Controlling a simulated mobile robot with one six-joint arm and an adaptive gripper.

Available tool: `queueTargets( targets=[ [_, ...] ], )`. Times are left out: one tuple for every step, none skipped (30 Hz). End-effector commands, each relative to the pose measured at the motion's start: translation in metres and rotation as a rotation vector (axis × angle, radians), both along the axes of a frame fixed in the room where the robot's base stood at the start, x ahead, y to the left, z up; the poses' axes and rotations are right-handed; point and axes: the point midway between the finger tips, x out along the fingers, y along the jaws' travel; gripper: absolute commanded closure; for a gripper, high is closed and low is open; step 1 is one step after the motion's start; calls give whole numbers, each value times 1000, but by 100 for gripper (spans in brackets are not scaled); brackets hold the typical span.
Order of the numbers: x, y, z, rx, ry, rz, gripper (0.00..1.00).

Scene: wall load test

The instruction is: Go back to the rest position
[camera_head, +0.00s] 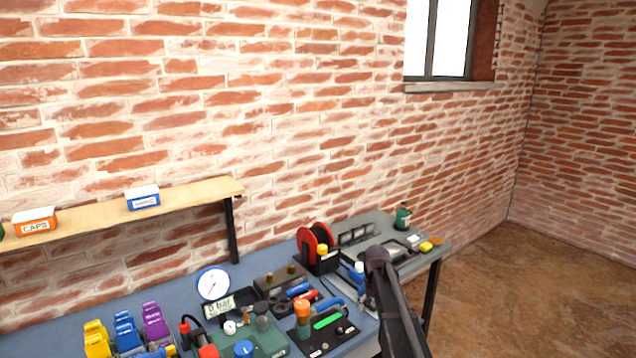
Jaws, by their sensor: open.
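A dark grey link of my own arm (397,315) rises from the bottom edge, right of the middle. Its rounded upper end is in front of the right part of the workbench. My gripper's fingers do not show in this view. The blue-topped workbench (60,308) runs along the brick wall, and my arm link hides a part of its right side.
A pressure gauge (213,284), a red hose reel (313,243) and colored clamps (155,322) crowd the bench. A green bottle (402,216) stands at its far right end. A wooden shelf (185,198) holds labelled boxes. The floor (500,290) at right is clear.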

Motion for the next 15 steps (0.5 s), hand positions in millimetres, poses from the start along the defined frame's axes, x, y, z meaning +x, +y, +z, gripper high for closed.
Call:
queueTargets(
  targets=[
    [-37, 0, -6, 1, 0, -6, 7],
    [-50, 1, -8, 2, 0, -9, 7],
    [-68, 1, -10, 3, 0, -15, 7],
    [-81, 1, -12, 3, 0, -18, 7],
    [-94, 1, -13, 4, 0, -22, 7],
    [-111, 1, -16, 5, 0, -26, 7],
    [-125, 1, -17, 5, 0, -29, 7],
    [-138, 1, -19, 6, 1, -33, 7],
    [-155, 2, -21, 6, 1, -37, 7],
    [-168, 2, -23, 7, 1, -41, 7],
    [-181, 2, -24, 8, 1, -45, 7],
    [-197, 2, -26, 8, 1, -50, 7],
    [-209, 2, -28, 9, 1, -52, 7],
    [-219, 2, -29, 9, 1, -55, 7],
    [-232, 2, -30, 10, 1, -58, 7]
  ],
)
